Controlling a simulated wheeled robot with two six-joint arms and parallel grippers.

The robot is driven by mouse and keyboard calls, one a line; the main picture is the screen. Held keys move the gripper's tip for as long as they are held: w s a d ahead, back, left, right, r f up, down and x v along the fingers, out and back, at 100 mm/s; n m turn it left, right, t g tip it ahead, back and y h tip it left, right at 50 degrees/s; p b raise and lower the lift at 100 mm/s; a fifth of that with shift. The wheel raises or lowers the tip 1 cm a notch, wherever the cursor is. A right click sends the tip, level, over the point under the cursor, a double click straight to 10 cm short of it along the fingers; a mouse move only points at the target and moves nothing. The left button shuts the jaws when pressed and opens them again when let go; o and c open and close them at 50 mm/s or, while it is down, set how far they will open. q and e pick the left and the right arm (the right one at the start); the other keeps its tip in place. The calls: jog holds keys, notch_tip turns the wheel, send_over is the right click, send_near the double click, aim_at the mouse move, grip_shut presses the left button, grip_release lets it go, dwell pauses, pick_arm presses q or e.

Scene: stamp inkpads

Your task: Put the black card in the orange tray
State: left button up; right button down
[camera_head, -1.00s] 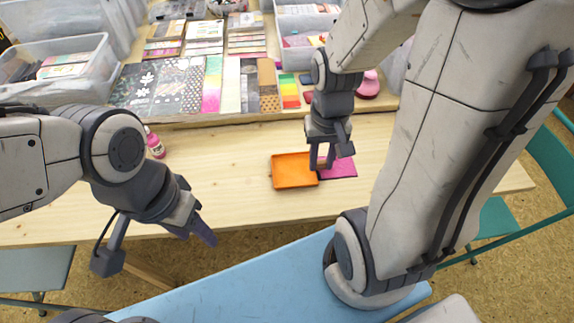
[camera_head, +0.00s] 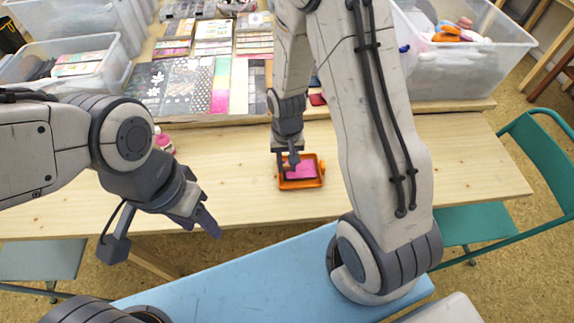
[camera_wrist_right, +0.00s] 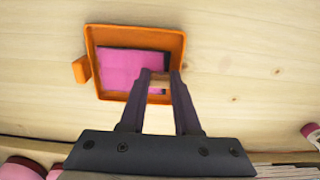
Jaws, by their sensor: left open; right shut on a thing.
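The orange tray (camera_head: 284,186) sits on the wooden table; the right wrist view also shows it (camera_wrist_right: 91,62). A card (camera_head: 299,171) with a bright pink face and black edges lies within the tray's rim, slightly turned; it also shows in the right wrist view (camera_wrist_right: 128,68). My right gripper (camera_head: 288,165) is over the tray, its fingertips shut at the card's edge. A small tan piece (camera_wrist_right: 158,83) shows between its fingers. Whether the card rests fully on the tray floor is unclear. My left gripper (camera_head: 165,236) is open and empty at the table's front edge.
Sheets of patterned paper (camera_head: 180,88) and clear bins (camera_head: 462,62) stand along the raised back shelf. A small pink bottle (camera_head: 163,141) stands left of the tray.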

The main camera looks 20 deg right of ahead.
aim_at(287, 166)
jog(key=shift+f, duration=0.4)
jog(key=shift+f, duration=0.15)
jog(key=c, duration=0.6)
grip_release()
jog(key=shift+r, duration=0.2)
notch_tip(287, 166, up, 11)
jog(key=p, duration=0.1)
jog(key=s+a+r+n, duration=0.3)
jog(key=s+a, duration=0.1)
jog(key=s, duration=0.2)
jog(key=s+a+r+n, duration=0.4)
jog(key=s, duration=0.2)
jog(key=s+a+r+n+y, duration=0.1)
jog(key=s+a+r+n, duration=0.2)
jog(key=s, duration=0.3)
jog(key=shift+s+a+r+n, duration=0.1)
jog(key=shift+a+r+n, duration=0.15)
jog(key=shift+a, duration=0.45)
